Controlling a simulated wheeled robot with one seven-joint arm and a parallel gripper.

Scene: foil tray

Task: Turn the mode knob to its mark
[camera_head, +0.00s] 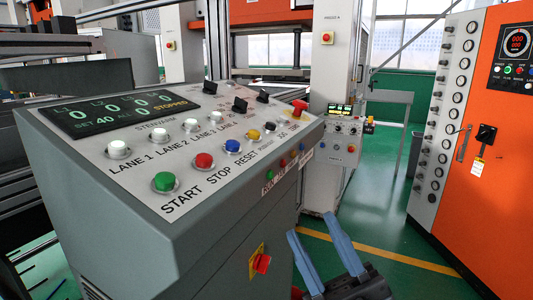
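A grey control console (200,240) with a sloping white panel fills the left and middle of the head view. Several black knobs stand on the panel: one at the back (209,87), one nearer the middle (239,104), one to its right (262,96), and a small one (270,127) near the front right corner. The lettering by them is too small to tell which is the mode knob, and I cannot make out its mark. My gripper (313,226), with two blue fingers spread apart, is open and empty. It is at the lower right, beside the console's right side, apart from the knobs.
The panel carries a display (115,112), white lane buttons (190,125), a green button (165,182), a red button (204,161) and a red knob (299,106). A red switch on yellow (260,262) is on the console's front. An orange cabinet (480,170) stands right; green floor lies between.

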